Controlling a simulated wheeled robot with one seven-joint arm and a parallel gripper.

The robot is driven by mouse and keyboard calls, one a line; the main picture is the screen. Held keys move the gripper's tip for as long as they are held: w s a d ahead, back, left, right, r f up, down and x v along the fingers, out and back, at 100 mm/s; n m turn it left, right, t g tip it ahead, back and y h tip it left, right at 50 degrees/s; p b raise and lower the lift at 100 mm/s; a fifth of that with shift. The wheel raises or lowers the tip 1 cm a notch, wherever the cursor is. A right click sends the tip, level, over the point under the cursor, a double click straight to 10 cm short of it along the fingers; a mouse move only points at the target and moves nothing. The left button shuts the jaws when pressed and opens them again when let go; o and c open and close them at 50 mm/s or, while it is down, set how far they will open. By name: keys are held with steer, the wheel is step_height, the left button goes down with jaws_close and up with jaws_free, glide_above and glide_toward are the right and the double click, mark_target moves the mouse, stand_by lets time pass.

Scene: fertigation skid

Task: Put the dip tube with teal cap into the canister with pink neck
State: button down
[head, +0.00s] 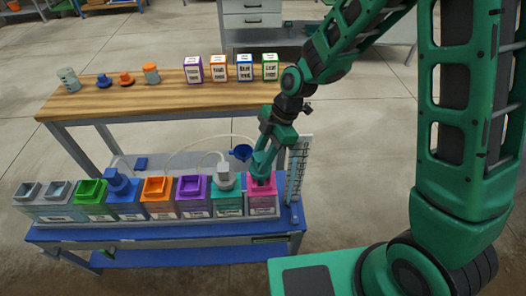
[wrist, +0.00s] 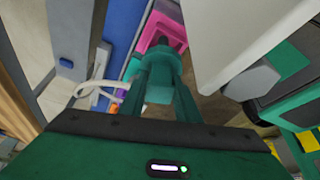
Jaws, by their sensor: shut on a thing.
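My gripper (head: 262,163) points down over the pink-necked canister (head: 262,208) at the right end of the row on the blue bench. It is shut on the dip tube with teal cap; the teal cap (wrist: 160,88) shows between the fingers in the wrist view. The canister's pink neck (wrist: 150,30) lies just beyond the cap in that view. In the head view the cap is low, right at the pink neck. The tube below the cap is hidden, so I cannot tell how far it is inside the neck.
A white scale board (head: 298,168) stands close right of the pink canister. A teal canister (head: 226,204) with a grey-capped tube and hose stands close left; purple (head: 192,207) and orange (head: 158,208) ones follow. A blue funnel (head: 241,152) is behind. The wooden bench (head: 150,98) holds boxes and caps.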

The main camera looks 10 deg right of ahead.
steer(key=shift+f, duration=1.95)
steer(key=c, duration=1.3)
jaws_free()
steer(key=shift+o, duration=0.2)
steer(key=v, duration=1)
steer(key=shift+d+r, duration=0.15)
steer(key=shift+r, duration=0.15)
